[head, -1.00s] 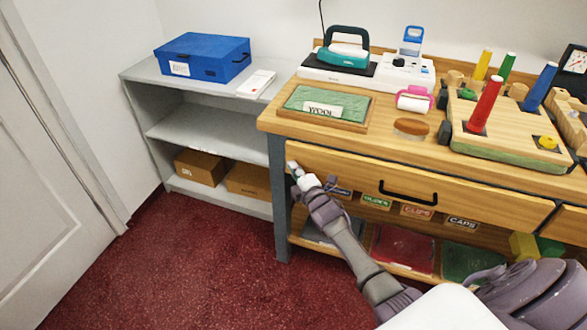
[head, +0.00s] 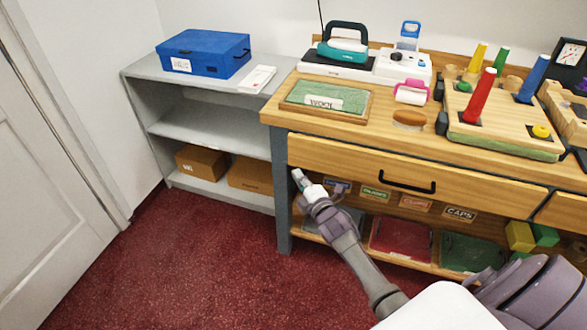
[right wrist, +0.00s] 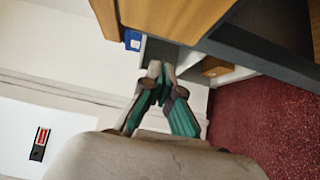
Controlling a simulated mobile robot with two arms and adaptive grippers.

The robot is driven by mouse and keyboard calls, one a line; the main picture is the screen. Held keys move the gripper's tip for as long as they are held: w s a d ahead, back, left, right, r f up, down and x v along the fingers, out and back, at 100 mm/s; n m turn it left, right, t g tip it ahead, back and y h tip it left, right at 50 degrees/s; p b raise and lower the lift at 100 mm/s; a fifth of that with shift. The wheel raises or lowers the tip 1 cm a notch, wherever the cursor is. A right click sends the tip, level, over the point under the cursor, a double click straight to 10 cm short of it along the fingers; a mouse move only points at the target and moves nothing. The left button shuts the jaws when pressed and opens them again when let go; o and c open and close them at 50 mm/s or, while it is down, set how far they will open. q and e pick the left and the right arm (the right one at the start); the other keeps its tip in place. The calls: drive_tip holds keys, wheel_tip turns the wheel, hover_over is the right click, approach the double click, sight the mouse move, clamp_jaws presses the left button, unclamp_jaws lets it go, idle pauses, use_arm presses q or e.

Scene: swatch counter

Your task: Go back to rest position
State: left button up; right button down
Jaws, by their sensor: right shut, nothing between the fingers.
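My right gripper (head: 299,178) is in front of the left end of the wooden counter, below the drawer's left edge, with its arm reaching up from the lower right. In the right wrist view its fingers (right wrist: 160,75) meet at the tips with nothing between them. My left gripper does not show in either view.
The wooden counter (head: 395,141) carries a green swatch mat, an iron (head: 345,46) and coloured pegs, with bins below. A grey shelf (head: 205,125) with a blue box (head: 203,54) stands to its left. Red carpet (head: 190,265) lies clear before a white door (head: 50,190).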

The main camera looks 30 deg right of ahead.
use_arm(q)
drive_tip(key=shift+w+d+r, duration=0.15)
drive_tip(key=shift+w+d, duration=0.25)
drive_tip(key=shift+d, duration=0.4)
use_arm(e)
drive_tip(key=shift+s+a+r, duration=0.1)
drive_tip(key=shift+s+a, duration=0.1)
drive_tip(key=shift+s, duration=1.25)
drive_tip(key=shift+s+a+r, duration=0.1)
drive_tip(key=shift+s+a, duration=0.1)
drive_tip(key=shift+s, duration=1.2)
